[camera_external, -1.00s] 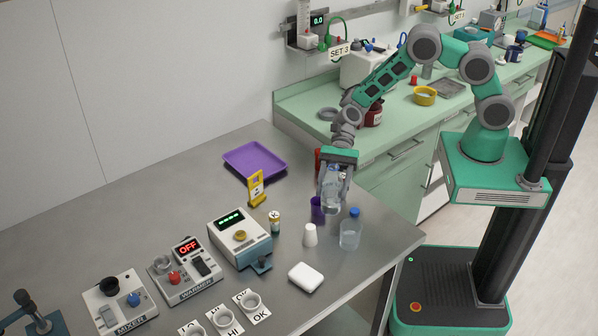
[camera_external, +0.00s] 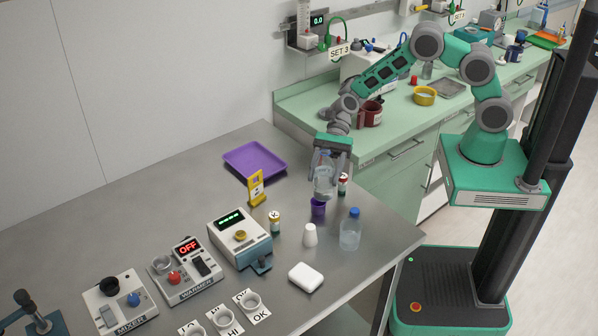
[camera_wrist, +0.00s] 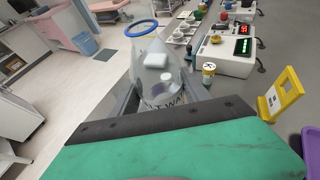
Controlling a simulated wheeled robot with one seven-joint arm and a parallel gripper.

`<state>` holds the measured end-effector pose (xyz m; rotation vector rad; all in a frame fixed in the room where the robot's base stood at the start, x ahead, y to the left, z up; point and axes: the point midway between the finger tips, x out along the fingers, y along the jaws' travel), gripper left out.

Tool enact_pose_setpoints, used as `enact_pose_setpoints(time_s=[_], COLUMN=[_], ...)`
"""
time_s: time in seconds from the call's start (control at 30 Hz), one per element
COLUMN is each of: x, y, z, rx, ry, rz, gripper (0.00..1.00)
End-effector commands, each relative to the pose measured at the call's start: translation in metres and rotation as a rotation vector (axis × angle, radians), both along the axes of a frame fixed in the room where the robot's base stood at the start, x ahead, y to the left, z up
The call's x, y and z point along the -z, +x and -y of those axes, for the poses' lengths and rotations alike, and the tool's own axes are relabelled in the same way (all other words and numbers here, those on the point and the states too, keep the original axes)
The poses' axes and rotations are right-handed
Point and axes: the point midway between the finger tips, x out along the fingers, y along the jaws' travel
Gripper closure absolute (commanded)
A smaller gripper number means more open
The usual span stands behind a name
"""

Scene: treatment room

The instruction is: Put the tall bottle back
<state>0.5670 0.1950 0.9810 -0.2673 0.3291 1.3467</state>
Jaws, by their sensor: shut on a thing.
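My gripper (camera_external: 325,172) is shut on a clear bottle (camera_external: 323,188), held above the right part of the steel table. In the wrist view this bottle (camera_wrist: 150,58) is see-through, with a blue ring at its top and partly readable dark lettering low down; its lower part is hidden by my gripper. A second clear bottle with a blue cap (camera_external: 350,232) stands upright on the table near the right edge. I cannot tell from the pictures which of the two is the taller.
Below the held bottle are a purple cup (camera_external: 318,209) and a white cup (camera_external: 310,236). A small can (camera_external: 343,183) is just behind it. A yellow stand (camera_external: 256,188), purple tray (camera_external: 254,161), white block (camera_external: 306,278) and devices (camera_external: 240,238) are nearby. The table's middle back is clear.

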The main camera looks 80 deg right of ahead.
Motion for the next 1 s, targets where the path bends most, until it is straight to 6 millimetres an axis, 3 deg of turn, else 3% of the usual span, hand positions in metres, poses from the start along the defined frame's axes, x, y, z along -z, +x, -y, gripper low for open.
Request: enact_pose_setpoints(time_s=[0.2,0.3,0.5,0.73,1.0], x=[-0.057,-0.083,-0.111,-0.107,-0.064], y=[0.022,0.019,0.0,-0.028,-0.051], z=[0.039,0.059,0.088,0.109,0.117], rx=[0.071,0.118,0.242,0.447,0.633], ry=[-0.001,-0.003,0.0,0.0,0.001], rz=[0.009,0.007,0.004,0.0,-0.003], gripper=[0.97,0.97,0.97,0.97,0.97])
